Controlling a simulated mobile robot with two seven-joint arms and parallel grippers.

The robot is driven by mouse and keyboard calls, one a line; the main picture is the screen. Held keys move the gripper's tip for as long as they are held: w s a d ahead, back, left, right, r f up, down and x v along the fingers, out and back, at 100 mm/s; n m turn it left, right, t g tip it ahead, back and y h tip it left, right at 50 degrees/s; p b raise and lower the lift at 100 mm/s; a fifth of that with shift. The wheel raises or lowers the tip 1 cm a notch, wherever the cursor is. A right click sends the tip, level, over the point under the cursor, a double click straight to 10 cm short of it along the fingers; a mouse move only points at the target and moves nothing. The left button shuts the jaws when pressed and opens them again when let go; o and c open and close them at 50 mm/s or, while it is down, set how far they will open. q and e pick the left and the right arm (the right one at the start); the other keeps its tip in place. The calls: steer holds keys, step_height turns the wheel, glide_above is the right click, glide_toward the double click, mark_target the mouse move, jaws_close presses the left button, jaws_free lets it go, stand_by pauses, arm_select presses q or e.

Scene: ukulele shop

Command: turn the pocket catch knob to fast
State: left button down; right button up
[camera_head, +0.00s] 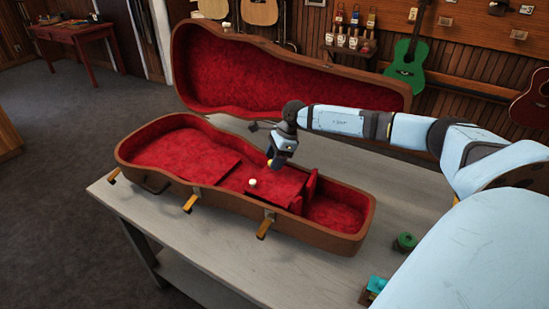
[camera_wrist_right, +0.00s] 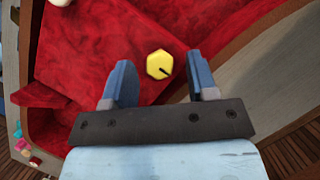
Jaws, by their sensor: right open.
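The yellow hexagonal catch knob (camera_wrist_right: 158,63) sits on the red-lined pocket lid (camera_wrist_right: 100,50) inside the open ukulele case (camera_head: 330,238). A dark mark on the knob points to the lower right in the wrist view. My right gripper (camera_wrist_right: 160,78) is open, one blue finger on each side of the knob's line; I cannot tell whether they touch it. In the head view the right gripper (camera_head: 274,160) hangs over the case, mostly hiding the knob. No fast label is readable. My left gripper is not in view.
A small white knob (camera_head: 252,182) is on the pocket lid. The case's raised lid (camera_head: 290,83) stands behind my gripper. Yellow latches (camera_head: 190,203) stick out along the front. A green round item (camera_head: 405,242) lies on the grey table (camera_head: 225,258), whose front is clear.

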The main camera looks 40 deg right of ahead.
steer(key=c, duration=0.9)
steer(key=shift+c, duration=0.2)
